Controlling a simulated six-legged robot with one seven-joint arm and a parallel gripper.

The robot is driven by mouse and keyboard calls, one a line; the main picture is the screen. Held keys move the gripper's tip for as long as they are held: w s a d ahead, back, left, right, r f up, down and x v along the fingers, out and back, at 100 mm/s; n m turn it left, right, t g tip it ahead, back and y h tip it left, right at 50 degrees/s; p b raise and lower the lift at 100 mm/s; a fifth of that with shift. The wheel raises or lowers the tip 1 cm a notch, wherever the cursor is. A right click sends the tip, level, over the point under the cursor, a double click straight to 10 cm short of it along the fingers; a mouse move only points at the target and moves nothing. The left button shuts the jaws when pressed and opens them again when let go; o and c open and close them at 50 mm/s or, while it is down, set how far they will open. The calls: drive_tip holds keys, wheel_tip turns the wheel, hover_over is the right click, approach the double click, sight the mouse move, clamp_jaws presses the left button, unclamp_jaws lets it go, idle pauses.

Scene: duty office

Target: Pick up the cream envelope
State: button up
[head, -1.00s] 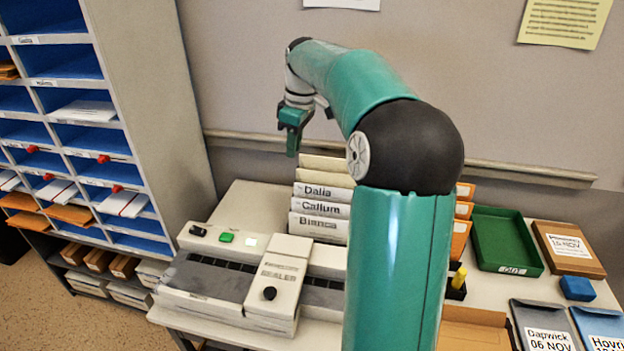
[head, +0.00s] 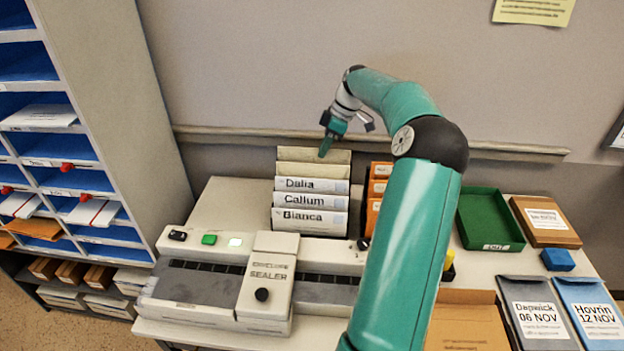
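Cream envelopes (head: 314,155) stand at the back of an upright stack on the table, behind white-fronted ones labelled Dalia (head: 311,186), Callum (head: 310,202) and Bianca (head: 310,220). Two cream top edges show without a readable name; their lower parts are hidden by the envelopes in front. My gripper (head: 325,147) points down at the top of the cream envelopes, overlapping them in the head view. I cannot tell whether it touches them. Its fingers show edge-on, so their opening is not clear.
An envelope sealer (head: 215,290) stands in front of the stack. Orange envelopes (head: 379,171) stand to its right, partly behind my arm. A green tray (head: 488,222), a blue block (head: 557,260) and labelled folders (head: 540,315) lie further right. A blue pigeonhole shelf (head: 75,180) stands left.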

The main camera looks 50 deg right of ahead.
sight(315, 164)
drive_tip(key=x, duration=0.6)
drive_tip(key=shift+w+a+f, duration=0.1)
drive_tip(key=shift+w+f, duration=0.05)
drive_tip(key=shift+w, duration=0.05)
clamp_jaws()
